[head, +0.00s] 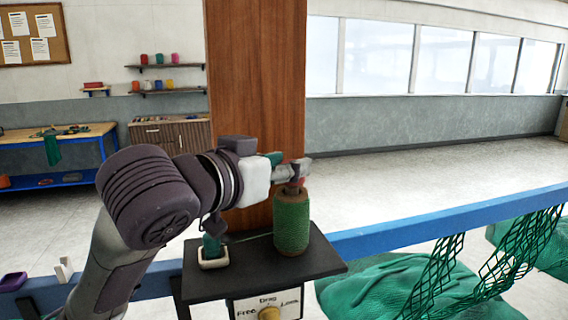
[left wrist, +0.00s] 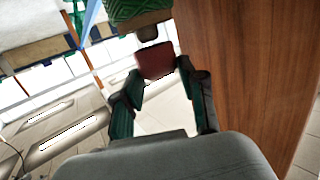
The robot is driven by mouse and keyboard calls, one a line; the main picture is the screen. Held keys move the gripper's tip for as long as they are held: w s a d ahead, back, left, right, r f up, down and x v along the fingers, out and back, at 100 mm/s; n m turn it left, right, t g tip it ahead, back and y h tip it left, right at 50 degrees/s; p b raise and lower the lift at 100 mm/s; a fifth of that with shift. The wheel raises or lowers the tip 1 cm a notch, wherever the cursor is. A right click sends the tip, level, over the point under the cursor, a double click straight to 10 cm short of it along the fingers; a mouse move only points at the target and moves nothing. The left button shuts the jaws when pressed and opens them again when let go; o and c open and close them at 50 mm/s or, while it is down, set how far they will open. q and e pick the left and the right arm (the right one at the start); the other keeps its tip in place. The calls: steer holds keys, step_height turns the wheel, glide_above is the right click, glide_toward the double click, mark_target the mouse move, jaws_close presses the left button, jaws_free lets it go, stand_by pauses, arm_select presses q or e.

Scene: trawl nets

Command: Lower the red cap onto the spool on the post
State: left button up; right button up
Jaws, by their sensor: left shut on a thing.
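My left gripper (head: 298,172) reaches in from the left and is shut on the red cap (head: 297,182), just above the spool. In the left wrist view the red cap (left wrist: 156,60) sits between the two fingertips. The green spool (head: 292,222) stands upright on a dark shelf in front of the wooden column. Part of the green spool (left wrist: 140,12) also shows at the top of the left wrist view. The cap looks close over the spool's top; the gripper partly hides it, and I cannot tell whether they touch. The post is mostly hidden. My right gripper is not in view.
The dark shelf (head: 312,262) also carries a small cream holder (head: 213,258) with a green item, left of the spool. A knob (head: 270,313) is on its front. The wooden column (head: 255,80) stands close behind. A blue rail (head: 420,232) and green nets (head: 400,285) lie right.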

arm_select(q)
steer(key=shift+f, duration=0.15)
steer(key=shift+f+b, duration=0.3)
steer(key=shift+f, duration=0.2)
steer(key=o, duration=1.1)
steer(key=v, duration=1.2)
steer(key=shift+f, duration=0.1)
